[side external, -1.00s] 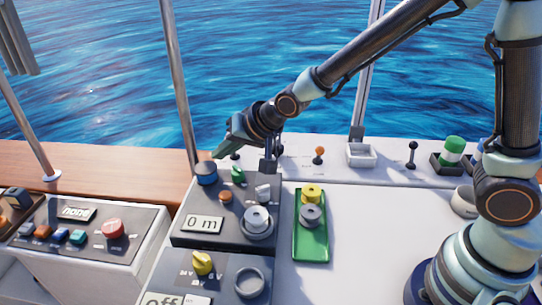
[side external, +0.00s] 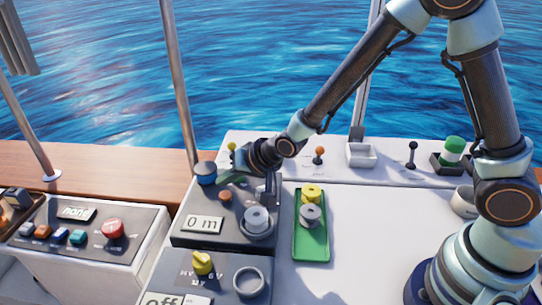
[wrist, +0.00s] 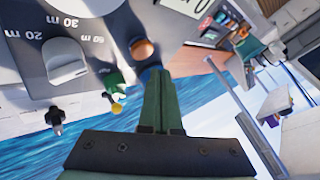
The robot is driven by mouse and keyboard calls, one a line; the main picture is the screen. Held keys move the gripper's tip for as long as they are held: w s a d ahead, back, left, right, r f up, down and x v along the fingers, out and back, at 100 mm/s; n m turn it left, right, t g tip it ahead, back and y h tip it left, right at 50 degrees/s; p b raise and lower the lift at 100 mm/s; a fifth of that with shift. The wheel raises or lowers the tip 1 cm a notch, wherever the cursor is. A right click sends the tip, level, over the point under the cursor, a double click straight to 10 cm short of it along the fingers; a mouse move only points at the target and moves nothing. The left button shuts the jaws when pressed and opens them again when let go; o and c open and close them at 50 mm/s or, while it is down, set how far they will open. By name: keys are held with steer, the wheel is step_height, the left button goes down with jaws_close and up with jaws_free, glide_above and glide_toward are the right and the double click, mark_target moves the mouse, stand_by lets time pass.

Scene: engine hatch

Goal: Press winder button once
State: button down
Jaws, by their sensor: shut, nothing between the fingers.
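The winder panel (side external: 215,240) carries a "0 m" display (side external: 203,224), a blue round button (side external: 205,172) and an orange button (side external: 225,196). No label tells me which is the winder button. My gripper (side external: 221,182) is shut and empty, its green fingers low over the back of the panel, just right of the blue button and above the orange one. In the wrist view, the shut fingertips (wrist: 158,78) overlap the blue button (wrist: 146,75), with the orange button (wrist: 142,48) just beyond. I cannot tell whether they touch anything.
A grey knob (wrist: 65,60) with metre marks and a green switch (wrist: 115,85) are close by. A green tray (side external: 298,245) holds a yellow and a grey spool. A side console (side external: 75,236) stands left.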

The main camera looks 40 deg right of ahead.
mark_target(222, 194)
steer(key=shift+f, duration=0.65)
steer(key=shift+f, duration=0.1)
stand_by(1.6)
steer(key=shift+f, duration=0.3)
steer(key=shift+f, duration=0.8)
stand_by(1.0)
steer(key=shift+r, duration=1.2)
steer(key=shift+r, duration=0.15)
steer(key=shift+r, duration=2.4)
